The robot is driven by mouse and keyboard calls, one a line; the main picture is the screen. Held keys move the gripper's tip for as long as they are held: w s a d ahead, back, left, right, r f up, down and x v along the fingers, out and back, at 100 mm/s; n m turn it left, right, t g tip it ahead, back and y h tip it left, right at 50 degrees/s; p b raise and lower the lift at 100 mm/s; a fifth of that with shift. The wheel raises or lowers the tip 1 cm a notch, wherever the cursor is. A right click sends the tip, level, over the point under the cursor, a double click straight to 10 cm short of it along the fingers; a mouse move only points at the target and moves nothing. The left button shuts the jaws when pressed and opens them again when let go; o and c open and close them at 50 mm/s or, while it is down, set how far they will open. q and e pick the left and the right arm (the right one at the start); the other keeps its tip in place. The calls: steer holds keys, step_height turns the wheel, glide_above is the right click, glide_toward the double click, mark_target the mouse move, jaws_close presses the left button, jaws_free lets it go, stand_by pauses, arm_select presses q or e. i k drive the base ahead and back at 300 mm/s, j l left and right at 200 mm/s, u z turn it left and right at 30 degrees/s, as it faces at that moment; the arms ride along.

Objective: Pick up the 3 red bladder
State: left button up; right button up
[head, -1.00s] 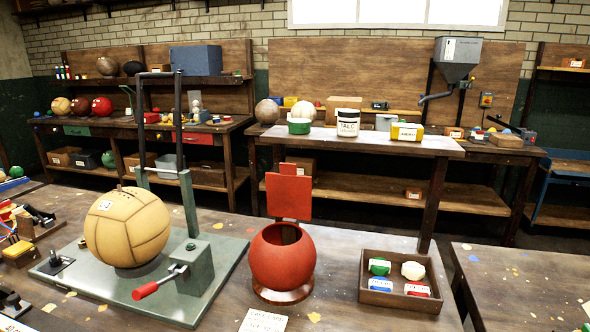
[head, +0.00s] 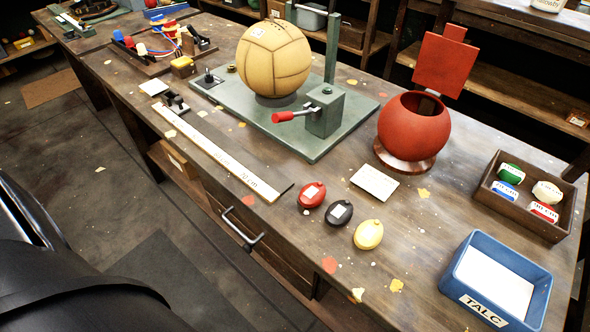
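A red oval piece (head: 312,194) with a white label lies on the wooden bench (head: 225,170) near its front edge. A black one (head: 339,213) and a yellow one (head: 369,234) lie beside it to the right. A second red piece (head: 543,212) with a white label lies in the wooden tray (head: 534,225) at the right, with a green, a white and a blue piece. I cannot read a number 3 on either red piece. Neither of my grippers is in view.
A blue TALC tray (head: 520,322) stands at the front right. A red hollow sphere (head: 411,134) with a raised flap stands behind a paper card (head: 374,182). A tan ball (head: 273,58) sits on a green press plate (head: 342,133). A ruler (head: 215,150) lies along the front edge.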

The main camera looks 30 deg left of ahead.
mark_target(312, 194)
steer(key=u, duration=0.85)
steer(key=z, duration=1.85)
steer(key=k+j+z, duration=0.45)
steer(key=k+j, duration=0.4)
